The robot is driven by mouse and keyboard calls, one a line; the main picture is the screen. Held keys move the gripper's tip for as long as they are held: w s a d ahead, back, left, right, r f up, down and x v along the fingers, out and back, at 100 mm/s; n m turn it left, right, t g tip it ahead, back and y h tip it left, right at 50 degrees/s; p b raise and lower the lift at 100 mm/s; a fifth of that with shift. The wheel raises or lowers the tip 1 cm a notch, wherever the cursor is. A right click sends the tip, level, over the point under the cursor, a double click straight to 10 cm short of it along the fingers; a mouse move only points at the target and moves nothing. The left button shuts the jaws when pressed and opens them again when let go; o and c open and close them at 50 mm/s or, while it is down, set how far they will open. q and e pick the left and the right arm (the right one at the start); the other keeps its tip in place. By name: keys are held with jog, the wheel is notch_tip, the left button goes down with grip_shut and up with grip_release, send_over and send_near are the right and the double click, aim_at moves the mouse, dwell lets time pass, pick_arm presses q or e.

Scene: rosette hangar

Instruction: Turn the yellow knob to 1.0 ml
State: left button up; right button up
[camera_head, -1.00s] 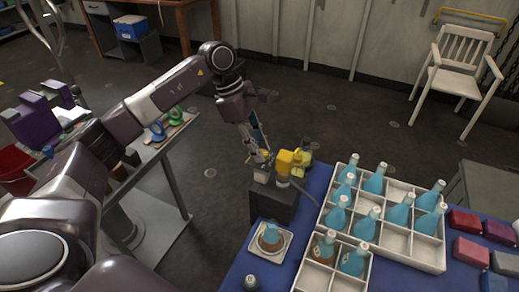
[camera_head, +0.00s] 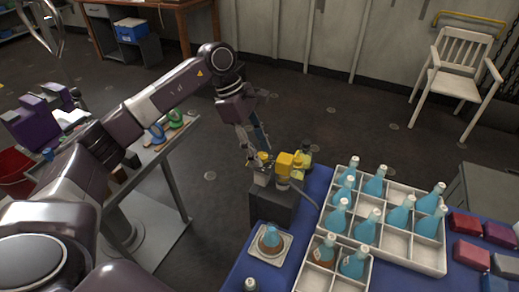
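The yellow knob (camera_head: 264,156) is small and sits on the left of a dispenser, by a pale cup-like part (camera_head: 262,177). A larger yellow block (camera_head: 285,163) is to its right. A dark box-shaped stand (camera_head: 270,203) is below them at the blue table's far left corner. My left gripper (camera_head: 257,152) points down just above the knob, its fingers apart, one to the left and one behind it. Contact with the knob cannot be told. Any scale marks are too small to read. My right gripper is not in view.
A white divided crate (camera_head: 392,258) with several blue bottles stands right of the dispenser. A bottle sits on a square pale plate (camera_head: 283,258) in front. Red boxes (camera_head: 471,253) are at the right. A grey side table (camera_head: 152,158) is left, with open floor between.

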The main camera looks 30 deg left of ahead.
pick_arm(q)
jog(key=v, duration=1.1)
jog(key=shift+r, duration=0.4)
jog(key=shift+a, duration=0.1)
